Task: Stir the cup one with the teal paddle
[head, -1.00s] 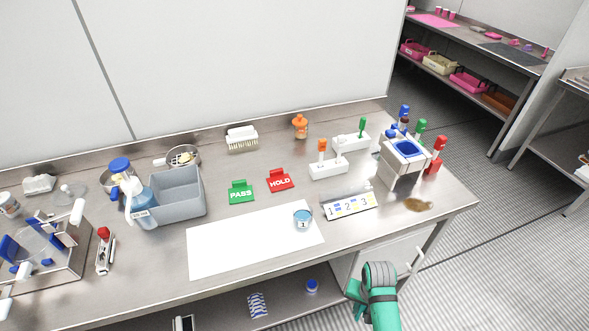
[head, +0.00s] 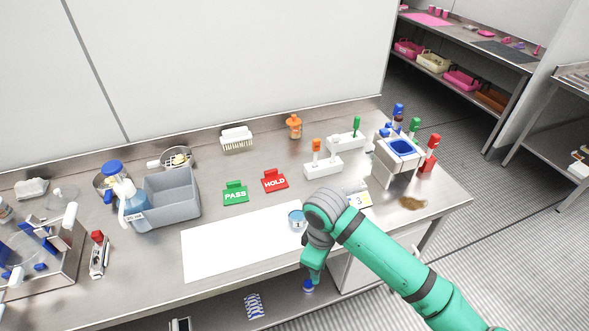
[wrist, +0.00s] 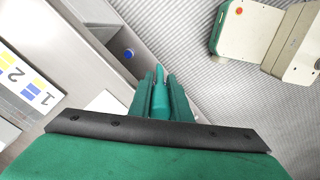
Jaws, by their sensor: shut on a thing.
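Cup one (head: 296,219) is a small cup with a light-blue top and a "1" label. It stands near the right end of the white mat (head: 225,252), partly covered by my wrist. My gripper (head: 314,268) hangs near the front edge of the table, just right of and in front of the cup. In the wrist view my gripper (wrist: 160,100) is shut on a teal piece, the teal paddle (wrist: 160,92), whose narrow tip points away from the fingers. The cup cannot be made out in the wrist view.
The number strip (head: 361,199) is partly hidden behind my arm; it also shows in the wrist view (wrist: 20,85). Green PASS (head: 235,194) and red HOLD (head: 274,181) signs stand behind the mat. A grey bin (head: 172,200) is left. The mat's left side is clear.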

